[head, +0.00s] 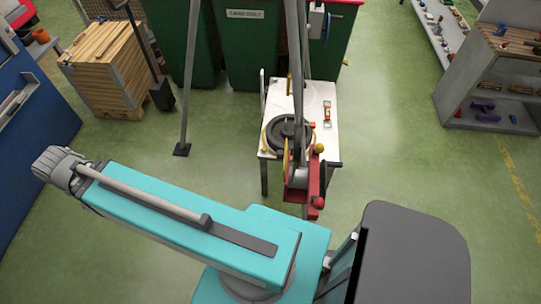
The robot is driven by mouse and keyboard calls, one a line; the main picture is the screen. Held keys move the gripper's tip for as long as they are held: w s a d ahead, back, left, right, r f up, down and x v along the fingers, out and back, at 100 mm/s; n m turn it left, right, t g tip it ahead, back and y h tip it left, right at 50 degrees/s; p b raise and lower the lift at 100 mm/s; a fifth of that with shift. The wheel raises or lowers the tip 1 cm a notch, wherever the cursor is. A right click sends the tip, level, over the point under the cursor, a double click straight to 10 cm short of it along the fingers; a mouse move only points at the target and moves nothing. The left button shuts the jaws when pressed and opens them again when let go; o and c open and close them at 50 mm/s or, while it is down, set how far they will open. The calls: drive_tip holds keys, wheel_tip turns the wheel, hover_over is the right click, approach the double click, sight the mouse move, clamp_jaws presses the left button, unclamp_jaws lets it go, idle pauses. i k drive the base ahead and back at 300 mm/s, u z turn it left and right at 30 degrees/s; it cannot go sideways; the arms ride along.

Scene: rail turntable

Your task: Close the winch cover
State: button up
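The winch (313,184) is a red frame with a grey drum (298,178), mounted at the near edge of a small white table. It has a red knob, a yellow knob and a dark handle at its right. A thin yellow-orange part stands along its left side. I cannot tell at this size which part is the cover, or how far it is open or closed. My turquoise arm reaches to the left in the foreground, well apart from the winch. My gripper cannot be made out in the head view.
The white table (313,100) also bears a dark round wheel (288,132) and a small red-and-white level-like item (327,112). Grey poles rise near the table. Green containers (248,45) stand behind, a wooden crate (103,65) at left, shelves at right. Green floor beside the table is clear.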

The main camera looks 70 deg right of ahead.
sight(282, 154)
drive_tip(key=u, duration=0.05)
drive_tip(key=i, duration=0.45)
drive_tip(key=z, duration=3.05)
drive_tip(key=k, duration=0.35)
drive_tip(key=u, duration=0.05)
